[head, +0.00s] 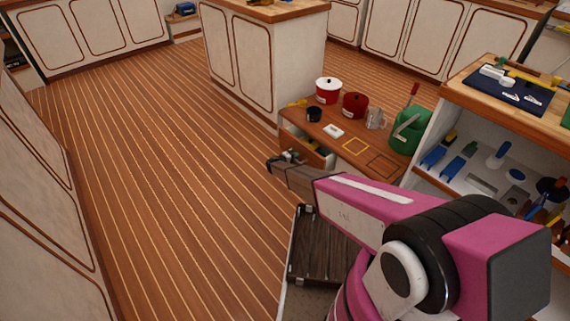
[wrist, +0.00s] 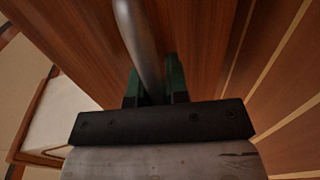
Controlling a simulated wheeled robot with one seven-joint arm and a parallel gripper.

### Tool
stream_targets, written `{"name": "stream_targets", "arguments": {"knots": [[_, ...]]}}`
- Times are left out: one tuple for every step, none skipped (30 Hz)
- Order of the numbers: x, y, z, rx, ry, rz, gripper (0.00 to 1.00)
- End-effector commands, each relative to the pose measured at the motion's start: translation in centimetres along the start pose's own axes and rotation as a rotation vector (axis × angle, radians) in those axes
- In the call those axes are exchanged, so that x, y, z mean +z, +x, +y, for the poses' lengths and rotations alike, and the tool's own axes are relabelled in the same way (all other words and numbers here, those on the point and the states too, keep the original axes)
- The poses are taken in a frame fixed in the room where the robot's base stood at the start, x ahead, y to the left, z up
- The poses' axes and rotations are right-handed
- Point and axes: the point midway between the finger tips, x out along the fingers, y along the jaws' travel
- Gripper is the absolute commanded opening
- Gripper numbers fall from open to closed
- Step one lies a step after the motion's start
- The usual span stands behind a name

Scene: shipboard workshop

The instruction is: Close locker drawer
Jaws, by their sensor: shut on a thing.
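The locker drawer (head: 305,148) is in the low locker right of centre in the head view. It stands partly open, and something yellow lies inside it. My gripper (head: 279,160) is at the drawer's front. In the wrist view, the green fingers of my gripper (wrist: 156,80) are shut on the drawer handle (wrist: 137,38), a grey metal bar. The brown wooden drawer front (wrist: 208,50) lies behind the bar. My arm hides part of the locker's front in the head view.
A shelf unit with tools (head: 490,165) stands at the right. The plank floor (head: 170,170) at left is clear.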

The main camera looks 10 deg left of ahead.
Motion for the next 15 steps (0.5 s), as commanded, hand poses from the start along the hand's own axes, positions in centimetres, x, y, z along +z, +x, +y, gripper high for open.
{"name": "stream_targets", "arguments": {"knots": [[-0.2, 1.6, 0.2, -0.001, 0.0, -0.001, 0.0], [-0.2, 2.2, 0.3, -0.001, 0.001, -0.001, 0.0], [-0.1, 3.2, 0.5, -0.001, 0.001, -0.002, 0.0], [-0.1, 3.8, 0.7, -0.001, 0.001, -0.001, 0.0], [-0.2, 4.4, 0.8, -0.001, 0.001, 0.0, 0.0], [-0.2, 5.1, 1.0, -0.001, 0.001, 0.001, 0.0], [-0.2, 5.7, 1.1, -0.001, 0.001, 0.001, 0.0], [-0.2, 6.2, 1.2, -0.001, 0.001, 0.0, 0.0], [-0.2, 6.8, 1.3, -0.001, 0.001, 0.0, 0.0], [-0.2, 7.1, 1.4, -0.001, 0.001, 0.0, 0.0], [-0.2, 7.5, 1.5, -0.001, 0.001, 0.001, 0.0], [-0.2, 7.9, 1.6, -0.001, 0.001, 0.001, 0.0], [-0.2, 8.2, 1.6, -0.001, 0.001, 0.002, 0.0], [-0.2, 8.5, 1.7, -0.002, 0.001, 0.002, 0.0], [-0.2, 8.8, 1.8, -0.001, 0.001, 0.002, 0.0]]}}
